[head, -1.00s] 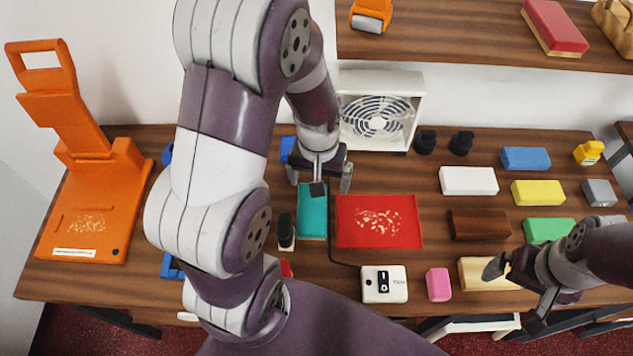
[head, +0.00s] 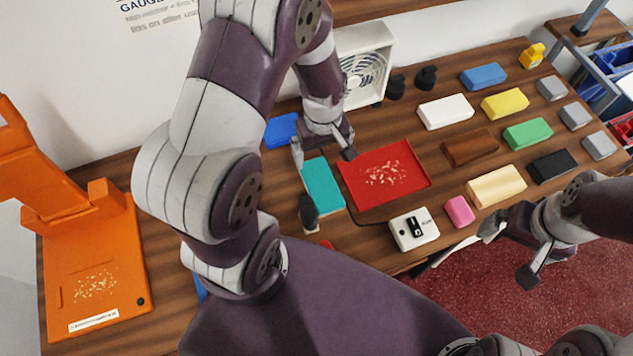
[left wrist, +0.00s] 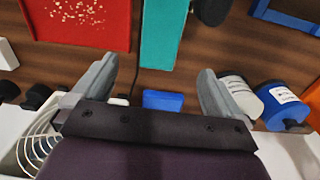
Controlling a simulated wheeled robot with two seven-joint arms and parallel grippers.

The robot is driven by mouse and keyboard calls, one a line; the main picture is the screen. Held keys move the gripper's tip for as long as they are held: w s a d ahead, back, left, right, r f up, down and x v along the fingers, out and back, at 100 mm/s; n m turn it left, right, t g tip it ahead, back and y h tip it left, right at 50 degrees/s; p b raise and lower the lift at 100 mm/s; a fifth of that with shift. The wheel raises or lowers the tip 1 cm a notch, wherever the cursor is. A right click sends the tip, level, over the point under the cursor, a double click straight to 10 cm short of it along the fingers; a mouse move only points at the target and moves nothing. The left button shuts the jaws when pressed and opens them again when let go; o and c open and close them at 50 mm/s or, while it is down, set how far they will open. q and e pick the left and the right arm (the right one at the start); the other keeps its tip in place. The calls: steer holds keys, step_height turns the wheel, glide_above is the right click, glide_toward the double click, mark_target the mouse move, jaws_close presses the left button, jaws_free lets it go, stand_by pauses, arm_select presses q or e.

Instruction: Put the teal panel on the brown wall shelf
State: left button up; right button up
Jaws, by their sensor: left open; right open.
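The teal panel (head: 323,186) lies flat on the wooden counter, left of the red tray. It also shows in the left wrist view (left wrist: 162,32). My left gripper (head: 323,153) is open and empty at the far end of the panel, its fingers apart to either side. In the left wrist view the open fingers (left wrist: 157,66) point toward the panel's end. The brown wall shelf (head: 385,9) shows only as a strip at the top edge of the head view. My right gripper (head: 508,251) is open and empty by the counter's front edge.
The red tray (head: 348,187) adjoins the panel. A white fan (head: 374,45) stands behind. A blue block (head: 281,130) lies left of my left gripper. An orange stand (head: 125,250) is at left. A white switch box (head: 428,226) and several coloured blocks fill the right.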

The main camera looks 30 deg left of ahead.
arm_select(q)
step_height(320, 180, down, 3)
glide_above(321, 183)
steer(key=f, duration=0.4)
steer(key=shift+w+a+f+p, duration=0.1)
steer(key=shift+w+f+p, duration=0.1)
steer(key=shift+p, duration=0.15)
steer(key=f, duration=0.2)
steer(key=f+p, duration=0.1)
steer(key=f, duration=0.2)
steer(key=shift+s+d, duration=0.2)
steer(key=shift+a+f, duration=0.1)
steer(key=shift+f, duration=0.05)
steer(key=shift+c, duration=0.9)
steer(key=c, duration=1)
arm_select(e)
steer(key=shift+w+d+r, duration=0.1)
steer(key=shift+w+r, duration=0.05)
steer(key=shift+r, duration=0.25)
steer(key=shift+w+d+r, duration=0.1)
steer(key=shift+r, duration=0.3)
